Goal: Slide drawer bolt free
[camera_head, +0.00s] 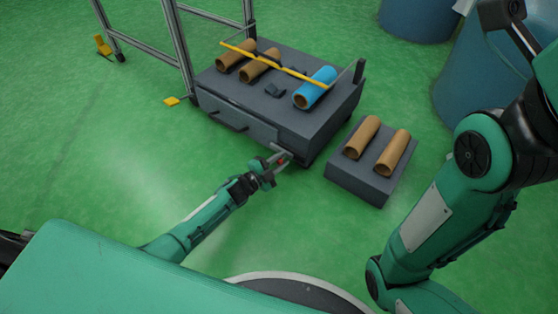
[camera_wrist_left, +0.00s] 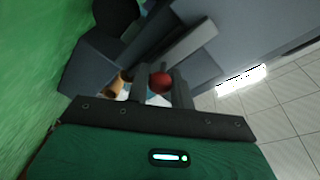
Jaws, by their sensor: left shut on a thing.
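My left gripper (camera_head: 281,161) is at the lower front right corner of the dark grey drawer unit (camera_head: 318,125). It is shut on a small red knob (camera_wrist_left: 161,82), taken to be the bolt's knob, which sits between its fingers in the left wrist view. A light grey bar (camera_wrist_left: 187,45) runs diagonally just beyond the fingers. The drawer front (camera_head: 240,122) faces me and looks closed. The bolt's body is too small and too covered to make out. My right gripper is not in view; only its arm shows at the right.
On the unit lie two brown tubes (camera_head: 236,55), a blue tube (camera_head: 316,88) and a yellow bar (camera_head: 270,64). A low grey block (camera_head: 358,180) with two more brown tubes stands to the right. Blue drums (camera_head: 480,80) stand behind. Green floor in front is clear.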

